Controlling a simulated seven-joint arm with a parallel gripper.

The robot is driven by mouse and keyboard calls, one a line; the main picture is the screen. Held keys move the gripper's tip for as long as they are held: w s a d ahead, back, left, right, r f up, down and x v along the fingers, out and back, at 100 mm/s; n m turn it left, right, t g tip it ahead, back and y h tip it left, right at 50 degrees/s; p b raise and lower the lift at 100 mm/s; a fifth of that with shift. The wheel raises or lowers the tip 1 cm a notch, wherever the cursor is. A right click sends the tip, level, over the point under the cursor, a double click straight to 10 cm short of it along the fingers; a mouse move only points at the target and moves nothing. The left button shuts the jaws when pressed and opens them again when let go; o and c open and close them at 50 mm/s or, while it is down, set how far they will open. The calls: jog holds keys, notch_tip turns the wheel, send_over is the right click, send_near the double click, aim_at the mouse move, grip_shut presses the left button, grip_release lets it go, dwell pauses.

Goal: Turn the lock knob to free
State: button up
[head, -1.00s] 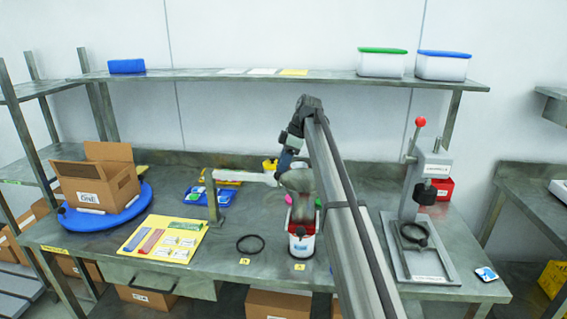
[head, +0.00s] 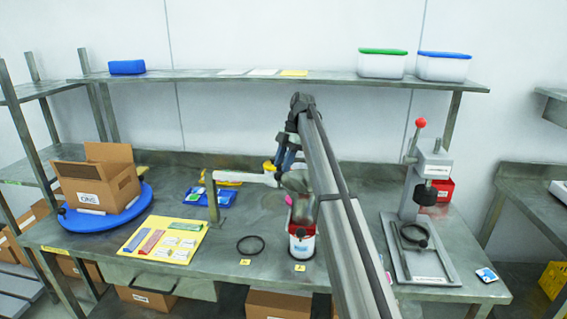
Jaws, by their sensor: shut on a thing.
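The dosing drum (head: 297,181) is a grey-green vessel at the end of a pale horizontal beam (head: 246,177), carried by a post (head: 213,198) on the bench. A small yellow knob-like part (head: 269,166) shows just behind the beam, left of the drum. My gripper (head: 277,168) points down at it from behind the beam and is shut on what appears to be this lock knob. The fingertips are small and partly hidden, so the exact grip and the knob's angle cannot be made out. A white and red container (head: 302,243) stands under the drum.
My arm crosses the bench front, right of the drum. A black ring (head: 250,245) and a yellow card board (head: 160,239) lie left of the container. A press with a red-tipped lever (head: 420,123) stands right. A carton (head: 97,184) sits on a blue turntable (head: 105,211).

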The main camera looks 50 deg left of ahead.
jog(key=shift+f, duration=0.1)
dwell(0.3)
jog(key=o, duration=1)
